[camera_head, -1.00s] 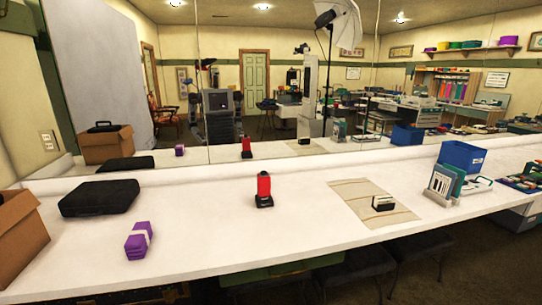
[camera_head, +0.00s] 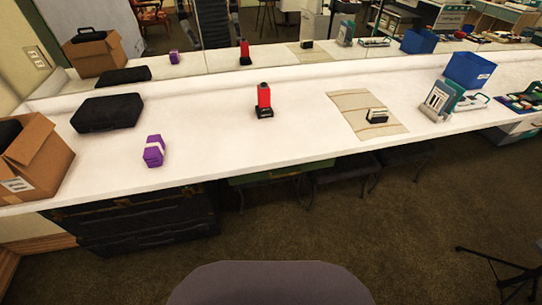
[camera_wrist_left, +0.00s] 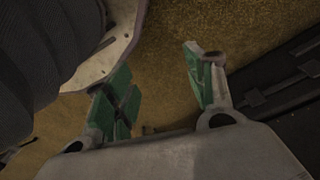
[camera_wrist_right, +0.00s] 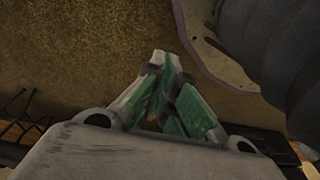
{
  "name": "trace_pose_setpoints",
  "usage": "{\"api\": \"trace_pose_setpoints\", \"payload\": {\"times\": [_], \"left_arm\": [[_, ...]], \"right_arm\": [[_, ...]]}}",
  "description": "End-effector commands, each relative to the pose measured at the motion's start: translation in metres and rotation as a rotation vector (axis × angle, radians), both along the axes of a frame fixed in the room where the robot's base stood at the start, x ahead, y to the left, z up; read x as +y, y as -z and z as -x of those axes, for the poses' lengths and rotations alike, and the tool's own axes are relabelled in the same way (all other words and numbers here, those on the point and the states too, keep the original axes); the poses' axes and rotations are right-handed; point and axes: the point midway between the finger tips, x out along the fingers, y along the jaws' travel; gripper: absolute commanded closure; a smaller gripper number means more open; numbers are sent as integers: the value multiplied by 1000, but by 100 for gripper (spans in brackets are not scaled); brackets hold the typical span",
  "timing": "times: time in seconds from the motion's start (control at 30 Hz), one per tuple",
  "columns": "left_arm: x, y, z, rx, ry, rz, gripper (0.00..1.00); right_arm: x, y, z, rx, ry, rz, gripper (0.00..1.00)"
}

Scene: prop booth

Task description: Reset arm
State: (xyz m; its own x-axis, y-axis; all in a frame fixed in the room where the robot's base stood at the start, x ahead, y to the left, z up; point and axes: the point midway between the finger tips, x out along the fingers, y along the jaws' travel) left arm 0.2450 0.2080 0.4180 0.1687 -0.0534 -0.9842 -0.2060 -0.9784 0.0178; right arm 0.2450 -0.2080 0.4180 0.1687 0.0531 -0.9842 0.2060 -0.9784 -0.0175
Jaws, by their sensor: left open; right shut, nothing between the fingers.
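My left gripper (camera_wrist_left: 162,85) shows in the left wrist view with its green-padded fingers spread apart and nothing between them. It hangs over the brown carpet (camera_wrist_left: 165,45). My right gripper (camera_wrist_right: 160,75) shows in the right wrist view with its green-padded fingers together and empty, also over carpet. Part of my own body fills the side of each wrist view. Neither gripper nor arm shows in the head view, and both are away from the counter things.
A long white counter (camera_head: 215,135) holds a cardboard box (camera_head: 40,160), black case (camera_head: 107,112), purple bundle (camera_head: 154,151), red device (camera_head: 264,100), beige mat (camera_head: 350,105) with a small black-and-white item (camera_head: 377,115), and blue bin (camera_head: 469,70). Dark drawers (camera_head: 145,225) stand below. Open carpet lies in front.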

Motion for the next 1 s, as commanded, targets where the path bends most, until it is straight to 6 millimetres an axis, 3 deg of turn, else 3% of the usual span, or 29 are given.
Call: {"api": "trace_pose_setpoints", "payload": {"times": [1.0], "left_arm": [[37,-8,107,54,4,-38,45]], "right_arm": [[-37,-8,107,54,-4,37,100]]}}
